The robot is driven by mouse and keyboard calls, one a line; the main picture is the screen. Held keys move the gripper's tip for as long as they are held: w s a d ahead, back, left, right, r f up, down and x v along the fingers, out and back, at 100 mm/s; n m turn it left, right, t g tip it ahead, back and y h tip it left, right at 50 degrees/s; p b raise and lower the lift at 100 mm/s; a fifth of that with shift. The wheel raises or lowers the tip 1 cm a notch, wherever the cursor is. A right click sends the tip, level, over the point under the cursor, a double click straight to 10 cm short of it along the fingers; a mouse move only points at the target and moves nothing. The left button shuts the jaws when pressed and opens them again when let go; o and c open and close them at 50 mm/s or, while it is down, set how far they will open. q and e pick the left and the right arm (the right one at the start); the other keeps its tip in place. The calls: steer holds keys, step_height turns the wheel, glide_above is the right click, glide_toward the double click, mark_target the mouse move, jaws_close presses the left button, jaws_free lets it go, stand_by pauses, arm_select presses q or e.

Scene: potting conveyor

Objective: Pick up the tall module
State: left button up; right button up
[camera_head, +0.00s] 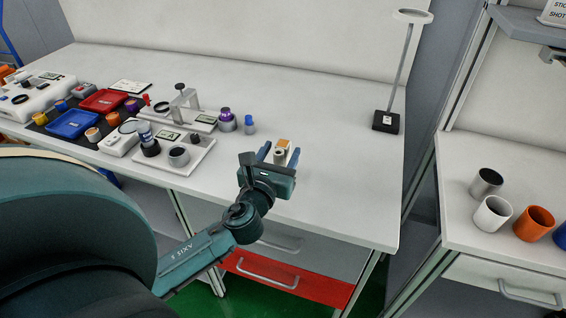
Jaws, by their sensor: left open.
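A small module (284,145) with an orange top and a grey round part in front stands on the white worktable (335,185). It may be the tall module; its lower part is hidden behind my gripper. My left gripper (279,155) is open, with one finger on each side of this module. I cannot tell whether the fingers touch it. My right gripper is not in view.
A blue-topped piece (249,124) and a purple-topped jar (226,120) stand left of the gripper. Trays and instruments crowd the table's left. A lamp on a black base (386,122) stands right. Cups, including an orange one (534,222), stand on another bench. The table's right middle is clear.

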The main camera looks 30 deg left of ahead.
arm_select(q)
steer(key=x, duration=0.2)
steer(key=shift+w+a, duration=0.1)
steer(key=shift+w, duration=0.25)
steer(key=shift+c, duration=0.5)
jaws_close()
